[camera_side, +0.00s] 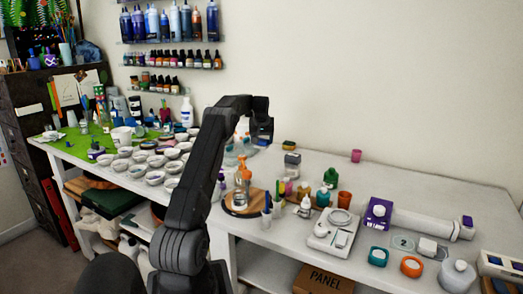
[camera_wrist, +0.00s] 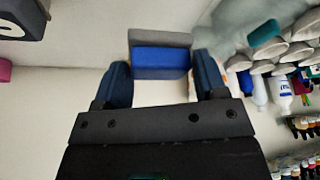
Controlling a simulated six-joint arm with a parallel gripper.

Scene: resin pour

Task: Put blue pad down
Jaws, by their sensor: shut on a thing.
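The blue pad (camera_wrist: 160,62) is a small block with a blue face and a grey layer behind it. In the wrist view it sits between the two dark blue fingers of my gripper (camera_wrist: 163,78), which is shut on it. In the side view my gripper (camera_side: 262,130) is raised above the back of the white bench (camera_side: 400,178), beside the wall.
Several pale cups (camera_side: 155,178) crowd the bench's left part. A round wooden board (camera_side: 232,209) with a bottle, pens, small bottles and a white scale (camera_side: 332,234) stand in the middle and front. The back right of the bench is mostly clear.

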